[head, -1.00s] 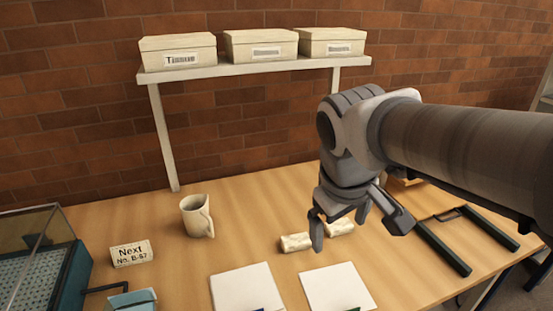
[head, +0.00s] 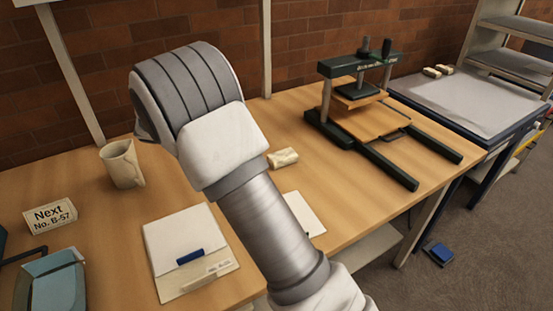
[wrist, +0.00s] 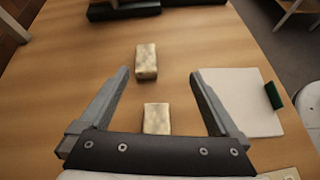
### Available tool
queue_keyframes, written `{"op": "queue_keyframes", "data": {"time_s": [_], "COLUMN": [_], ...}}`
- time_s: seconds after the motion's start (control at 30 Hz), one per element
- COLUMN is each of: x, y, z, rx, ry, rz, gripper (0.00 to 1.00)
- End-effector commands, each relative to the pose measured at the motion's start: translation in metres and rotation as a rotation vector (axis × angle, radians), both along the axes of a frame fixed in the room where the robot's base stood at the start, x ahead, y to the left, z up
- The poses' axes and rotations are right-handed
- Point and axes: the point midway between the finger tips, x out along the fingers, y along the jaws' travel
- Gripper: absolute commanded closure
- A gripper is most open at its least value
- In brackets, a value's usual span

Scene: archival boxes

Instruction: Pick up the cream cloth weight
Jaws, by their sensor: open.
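Two cream cloth weights lie on the table in the wrist view. The farther weight (wrist: 146,62) lies just beyond the line of my fingertips; the nearer weight (wrist: 156,118) lies between the fingers in the picture, its lower end hidden by the gripper's body. My gripper (wrist: 159,74) is open, with nothing held between its fingers. In the head view one cream weight (head: 283,158) shows just right of my arm; the other weight and my gripper are hidden behind the arm there.
A green book press (head: 362,110) stands at the back right. A mug (head: 122,164), a sign (head: 50,217), a blue tray (head: 50,282) and a folder with a blue strip (head: 178,238) are to the left. Two cream blocks (head: 437,71) lie on the side bench.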

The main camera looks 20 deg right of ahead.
Motion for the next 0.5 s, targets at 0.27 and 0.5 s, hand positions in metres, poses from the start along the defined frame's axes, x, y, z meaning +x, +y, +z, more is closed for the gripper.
{"op": "queue_keyframes", "data": {"time_s": [0.27,0.5], "x": [0.024,0.03], "y": [0.018,-0.014], "z": [-0.038,-0.055], "rx": [-0.148,-0.158], "ry": [0.091,0.098], "rz": [0.102,0.106], "gripper": [0.03,0.03]}}
